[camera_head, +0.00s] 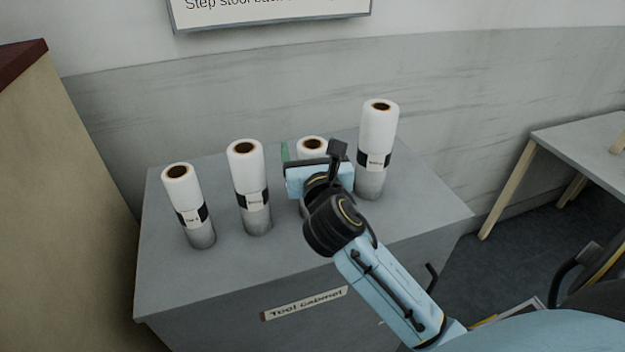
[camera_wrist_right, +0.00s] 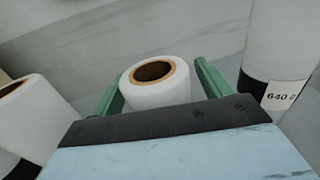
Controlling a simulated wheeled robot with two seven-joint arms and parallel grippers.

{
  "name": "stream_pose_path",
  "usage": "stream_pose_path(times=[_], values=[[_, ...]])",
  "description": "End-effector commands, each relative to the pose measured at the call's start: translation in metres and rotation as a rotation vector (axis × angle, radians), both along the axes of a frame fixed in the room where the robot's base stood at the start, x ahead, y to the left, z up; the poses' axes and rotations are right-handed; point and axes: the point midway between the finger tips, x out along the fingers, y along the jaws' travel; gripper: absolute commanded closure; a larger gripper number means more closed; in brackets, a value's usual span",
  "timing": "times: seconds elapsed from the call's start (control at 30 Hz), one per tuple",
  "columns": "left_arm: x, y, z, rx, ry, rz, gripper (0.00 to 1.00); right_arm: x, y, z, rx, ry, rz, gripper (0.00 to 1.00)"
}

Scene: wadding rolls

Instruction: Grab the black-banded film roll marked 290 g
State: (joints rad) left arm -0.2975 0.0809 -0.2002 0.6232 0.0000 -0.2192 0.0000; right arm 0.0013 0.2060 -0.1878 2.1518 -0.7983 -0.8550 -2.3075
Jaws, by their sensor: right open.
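Several white film rolls with black bands stand upright on the tool cabinet (camera_head: 200,275). They are the far-left roll (camera_head: 184,190), a second roll (camera_head: 247,175), a third roll (camera_head: 313,146) mostly hidden by my right gripper (camera_head: 312,162), and the tall right roll (camera_head: 378,130). My right gripper is open, its green fingers on either side of the third roll, which shows in the right wrist view (camera_wrist_right: 160,95) with its label hidden. The right roll's label reads 640 g in the wrist view (camera_wrist_right: 280,95). The other labels are too small to read surely. My left gripper is out of view.
A grey wall (camera_head: 230,100) with a sign (camera_head: 270,12) stands behind the cabinet. A tan box-like piece of furniture (camera_head: 60,200) is at the left. A grey table (camera_head: 590,140) stands at the right. The cabinet's front edge is clear.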

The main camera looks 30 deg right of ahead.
Motion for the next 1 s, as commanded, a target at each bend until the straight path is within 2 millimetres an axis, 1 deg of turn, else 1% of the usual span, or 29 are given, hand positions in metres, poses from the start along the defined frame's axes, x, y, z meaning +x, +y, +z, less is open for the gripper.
stream_pose_path(times=[0.07, 0.1, 0.63, 0.87, 0.93, 1.0], values=[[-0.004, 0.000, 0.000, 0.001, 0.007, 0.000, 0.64, 0.000, 0.000, 0.000, 0.000, 0.000, 0.000, 0.23], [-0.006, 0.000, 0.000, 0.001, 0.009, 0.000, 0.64, 0.000, 0.000, 0.000, 0.000, 0.000, 0.000, 0.25], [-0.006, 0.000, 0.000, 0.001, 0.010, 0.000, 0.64, -0.001, 0.000, 0.000, 0.000, 0.000, 0.000, 0.95], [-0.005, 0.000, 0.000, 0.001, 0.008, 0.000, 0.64, -0.001, 0.000, 0.002, 0.000, -0.003, 0.000, 0.95], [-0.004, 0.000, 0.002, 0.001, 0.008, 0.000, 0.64, 0.000, 0.000, 0.007, -0.001, -0.005, 0.001, 0.95], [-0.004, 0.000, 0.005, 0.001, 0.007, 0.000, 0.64, 0.000, 0.000, 0.017, -0.002, -0.007, 0.000, 0.95]])
